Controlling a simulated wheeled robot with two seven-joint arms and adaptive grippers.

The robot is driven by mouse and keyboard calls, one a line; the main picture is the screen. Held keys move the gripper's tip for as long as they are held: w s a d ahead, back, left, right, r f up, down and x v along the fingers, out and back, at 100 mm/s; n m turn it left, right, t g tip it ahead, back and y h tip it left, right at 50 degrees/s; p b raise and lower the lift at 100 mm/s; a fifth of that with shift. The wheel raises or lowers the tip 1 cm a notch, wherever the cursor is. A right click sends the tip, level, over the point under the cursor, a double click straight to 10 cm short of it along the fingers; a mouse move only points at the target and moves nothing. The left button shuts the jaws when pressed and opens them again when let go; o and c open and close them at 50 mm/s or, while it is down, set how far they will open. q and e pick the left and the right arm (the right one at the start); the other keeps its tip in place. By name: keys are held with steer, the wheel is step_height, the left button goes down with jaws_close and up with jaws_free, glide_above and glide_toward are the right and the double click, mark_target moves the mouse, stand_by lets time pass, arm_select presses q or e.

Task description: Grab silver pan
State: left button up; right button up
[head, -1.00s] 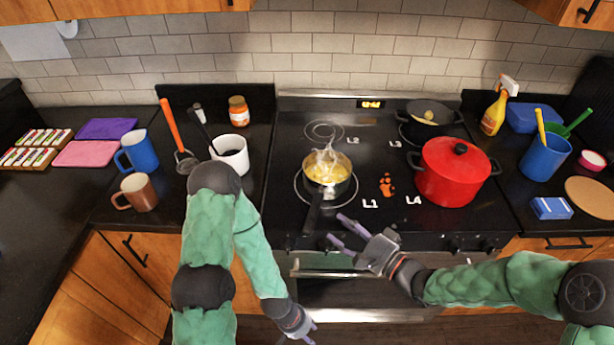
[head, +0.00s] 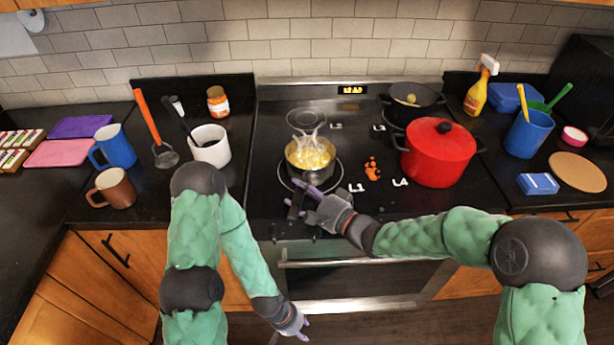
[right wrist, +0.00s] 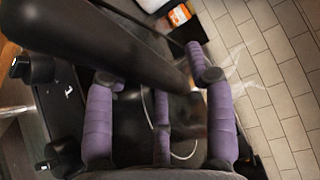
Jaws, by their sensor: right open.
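The silver pan (head: 310,172) stands on the front left burner marked L1, with yellow food inside and steam rising. Its black handle (head: 296,203) points toward the front edge of the stove. My right gripper (head: 301,195) is open at the handle, its purple fingers reaching over it from the right. In the right wrist view the dark handle (right wrist: 115,45) crosses close to the spread fingers (right wrist: 160,100); I cannot tell whether they touch it. My left gripper (head: 292,331) hangs low in front of the oven, empty, its fingers apart.
A red pot (head: 438,160) stands on the front right burner, close to the right. A black pot (head: 411,106) is behind it. Mugs (head: 117,188), a white cup (head: 211,151) and utensils stand on the left counter. A blue cup (head: 528,136) stands on the right counter.

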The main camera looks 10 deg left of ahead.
jaws_close()
steer(key=shift+r, duration=0.15)
